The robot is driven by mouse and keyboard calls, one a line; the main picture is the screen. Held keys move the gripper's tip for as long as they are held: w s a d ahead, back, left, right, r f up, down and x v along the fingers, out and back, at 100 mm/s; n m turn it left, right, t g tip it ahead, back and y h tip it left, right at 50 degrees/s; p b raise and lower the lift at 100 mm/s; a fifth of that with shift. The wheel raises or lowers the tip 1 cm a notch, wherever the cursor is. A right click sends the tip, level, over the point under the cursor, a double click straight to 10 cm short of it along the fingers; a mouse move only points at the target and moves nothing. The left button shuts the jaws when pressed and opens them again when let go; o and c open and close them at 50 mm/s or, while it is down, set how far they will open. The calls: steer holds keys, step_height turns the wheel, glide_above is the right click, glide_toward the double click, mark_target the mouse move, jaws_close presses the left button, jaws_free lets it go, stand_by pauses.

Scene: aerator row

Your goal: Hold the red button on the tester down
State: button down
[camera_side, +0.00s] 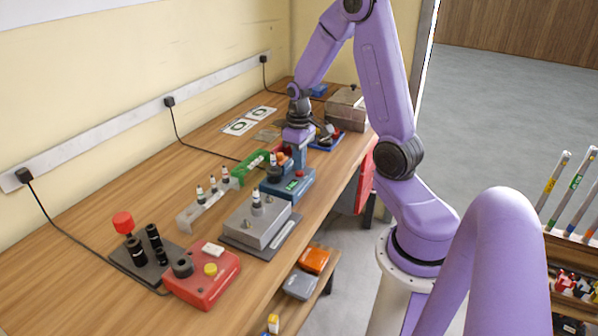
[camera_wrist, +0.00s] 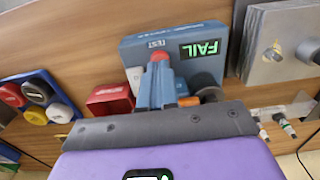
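The tester is a blue box (camera_side: 288,183) on the bench; in the wrist view its top (camera_wrist: 215,42) shows the word TEST and a green-lit display (camera_wrist: 201,49) reading FAIL. Its red button (camera_wrist: 159,56) shows just past my fingertips, which hide part of it. In the side view the red button (camera_side: 300,173) lies just below the fingertips. My gripper (camera_side: 299,165) points down over the tester, its fingers together and empty; the fingers also show in the wrist view (camera_wrist: 157,72). I cannot tell whether they touch the button.
A dark round socket (camera_wrist: 205,85) stands on the tester beside my fingers. A grey metal block (camera_side: 257,222) with a small bottle is nearer the side camera. A red box (camera_side: 205,275) with a yellow button is further left.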

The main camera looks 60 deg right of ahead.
steer(key=shift+r, duration=2.25)
steer(key=shift+r, duration=0.1)
step_height(320, 180, up, 8)
steer(key=shift+f, duration=0.2)
